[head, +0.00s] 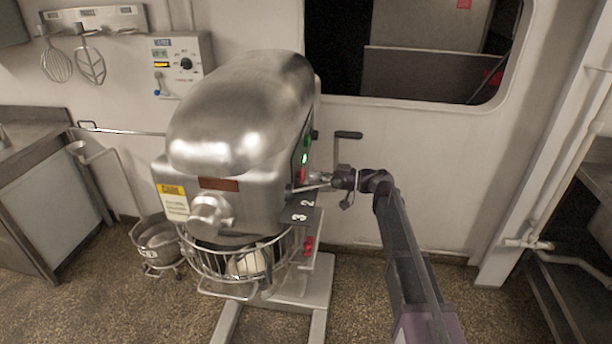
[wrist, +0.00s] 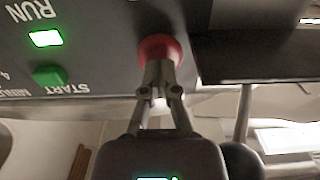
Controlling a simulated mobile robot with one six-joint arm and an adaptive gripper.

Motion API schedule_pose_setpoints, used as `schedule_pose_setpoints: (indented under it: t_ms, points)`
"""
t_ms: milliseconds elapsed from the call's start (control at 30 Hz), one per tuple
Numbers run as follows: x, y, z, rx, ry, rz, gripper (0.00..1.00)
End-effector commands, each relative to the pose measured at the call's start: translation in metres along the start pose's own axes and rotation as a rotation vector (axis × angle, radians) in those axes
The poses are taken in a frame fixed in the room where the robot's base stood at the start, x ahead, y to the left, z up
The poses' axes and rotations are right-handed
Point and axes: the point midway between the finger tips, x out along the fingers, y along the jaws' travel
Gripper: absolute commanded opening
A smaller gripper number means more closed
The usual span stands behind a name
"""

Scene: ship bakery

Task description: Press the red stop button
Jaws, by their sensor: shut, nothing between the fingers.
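The red stop button (wrist: 163,47) is a round mushroom cap on the dark control panel (wrist: 95,60) in the wrist view. My gripper (wrist: 160,84) is shut and empty, and its fingertips overlap the lower part of the cap. I cannot tell whether they press it in. In the head view the red button (head: 303,175) shows on the right side of the big metal mixer (head: 240,110), with my gripper (head: 308,184) beside it. The green start button (wrist: 50,75) and a lit green RUN lamp (wrist: 45,38) are to the left in the wrist view.
A black lever handle (head: 348,135) stands just right of the mixer. A dark plate marked 2 and 3 (head: 300,206) sits below the button. A wire guard (head: 215,265) surrounds the bowl. The floor to the right (head: 460,310) is clear.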

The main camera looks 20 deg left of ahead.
Motion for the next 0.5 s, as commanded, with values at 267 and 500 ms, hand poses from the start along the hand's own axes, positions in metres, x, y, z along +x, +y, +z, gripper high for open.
schedule_pose_setpoints:
  t_ms: [267, 500]
  points:
    - [0.008, 0.000, 0.000, 0.000, 0.000, -0.001, 0.00]
    - [0.013, 0.000, 0.000, 0.000, 0.000, 0.000, 0.00]
